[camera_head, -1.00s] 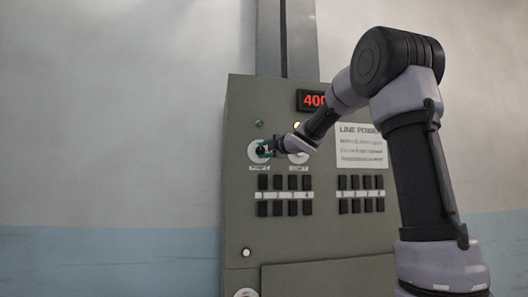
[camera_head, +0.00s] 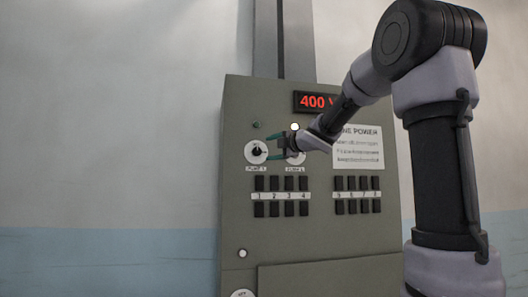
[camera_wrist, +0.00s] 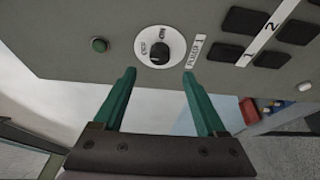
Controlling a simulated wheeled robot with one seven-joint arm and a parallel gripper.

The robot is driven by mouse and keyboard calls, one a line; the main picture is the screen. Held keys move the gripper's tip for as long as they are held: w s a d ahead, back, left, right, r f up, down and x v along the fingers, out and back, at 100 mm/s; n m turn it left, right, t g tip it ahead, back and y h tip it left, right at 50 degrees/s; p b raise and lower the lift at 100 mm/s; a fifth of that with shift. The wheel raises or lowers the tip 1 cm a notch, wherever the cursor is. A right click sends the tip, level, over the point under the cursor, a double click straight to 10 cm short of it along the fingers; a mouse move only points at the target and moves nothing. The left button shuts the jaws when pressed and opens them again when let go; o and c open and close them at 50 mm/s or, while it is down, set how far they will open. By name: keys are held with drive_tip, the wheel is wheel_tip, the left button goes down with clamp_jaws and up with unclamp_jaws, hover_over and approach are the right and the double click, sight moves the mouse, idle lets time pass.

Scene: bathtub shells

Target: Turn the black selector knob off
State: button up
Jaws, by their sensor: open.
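The black selector knob (camera_head: 257,151) sits on a round white dial at the upper left of the grey panel, above a "PUMP 1" label. In the wrist view the knob (camera_wrist: 160,52) is at the top middle, with OFF and ON marks on the dial; I cannot tell surely which mark it points to. My gripper (camera_head: 274,147) has green fingers and is just right of this dial in the head view. In the wrist view my gripper (camera_wrist: 159,72) is open and empty, its fingertips apart on either side below the knob, not closed on it.
A second white dial (camera_head: 298,158), labelled like a pump, is partly hidden behind my gripper. Below are rows of black numbered switches (camera_head: 281,197). A red "400" display (camera_head: 314,101) and a notice (camera_head: 358,148) are above and right. A green button (camera_wrist: 99,44) lies beside the knob's dial.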

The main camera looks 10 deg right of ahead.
drive_tip(key=shift+v, duration=1.75)
drive_tip(key=s+d+f+m+g+h, duration=0.2)
drive_tip(key=s+d+f+m+h, duration=0.75)
drive_tip(key=m, duration=0.65)
drive_tip(key=s+a+f+m+g+y, duration=0.2)
drive_tip(key=s+a+f+m+g, duration=0.1)
drive_tip(key=s+f, duration=0.5)
drive_tip(key=s+a+f+m+g+y, duration=0.2)
drive_tip(key=s+a+f+m+g, duration=0.2)
drive_tip(key=s+f+m, duration=0.3)
drive_tip(key=s+a, duration=0.1)
drive_tip(key=s, duration=0.4)
drive_tip(key=shift+s+a+f+m+g+y, duration=0.2)
drive_tip(key=shift+a+f+m+g+y, duration=0.1)
drive_tip(key=shift+a+f+m+y, duration=0.1)
